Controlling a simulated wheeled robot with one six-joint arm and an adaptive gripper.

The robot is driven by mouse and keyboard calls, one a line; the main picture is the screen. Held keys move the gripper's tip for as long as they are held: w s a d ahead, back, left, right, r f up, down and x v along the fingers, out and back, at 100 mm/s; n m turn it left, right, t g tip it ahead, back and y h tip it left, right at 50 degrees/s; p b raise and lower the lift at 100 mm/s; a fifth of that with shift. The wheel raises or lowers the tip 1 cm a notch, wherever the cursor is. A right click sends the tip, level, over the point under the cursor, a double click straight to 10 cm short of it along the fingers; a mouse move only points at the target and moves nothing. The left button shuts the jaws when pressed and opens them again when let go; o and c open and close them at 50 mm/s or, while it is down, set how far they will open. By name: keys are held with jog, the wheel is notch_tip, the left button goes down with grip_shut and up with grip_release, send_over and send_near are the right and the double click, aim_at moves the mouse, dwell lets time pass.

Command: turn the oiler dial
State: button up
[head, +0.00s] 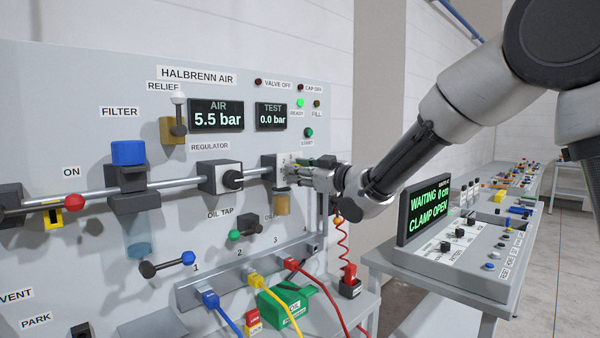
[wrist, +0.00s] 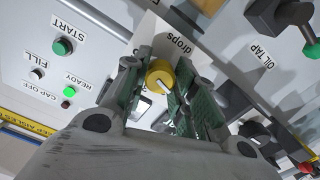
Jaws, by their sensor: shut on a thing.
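The oiler dial (wrist: 161,73) is a small round yellow knob with a pale pointer line, under a plate marked "drops" in the wrist view. My gripper (wrist: 160,80) is shut on it, with one green-padded finger on each side. In the head view my gripper (head: 306,168) reaches in from the right to the front of the oiler block (head: 270,168). The fingers hide most or all of the dial there. An amber bowl (head: 283,204) hangs below the oiler block.
The regulator (head: 220,177) stands left of the oiler on the pipe. The green oil tap handle (head: 235,235) is below it. The AIR display (head: 217,115) reads 5.5 bar; the TEST display (head: 271,116) reads 0.0 bar. A console screen (head: 424,211) stands at right, below my arm.

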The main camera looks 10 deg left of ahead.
jog(key=shift+f+n, duration=0.1)
jog(key=shift+n, duration=1.2)
jog(key=o, duration=1)
jog(key=shift+o, duration=0.2)
jog(key=shift+s+d, duration=0.1)
jog(key=v, duration=1.1)
jog(key=shift+s+d, duration=0.25)
jog(key=shift+d, duration=0.1)
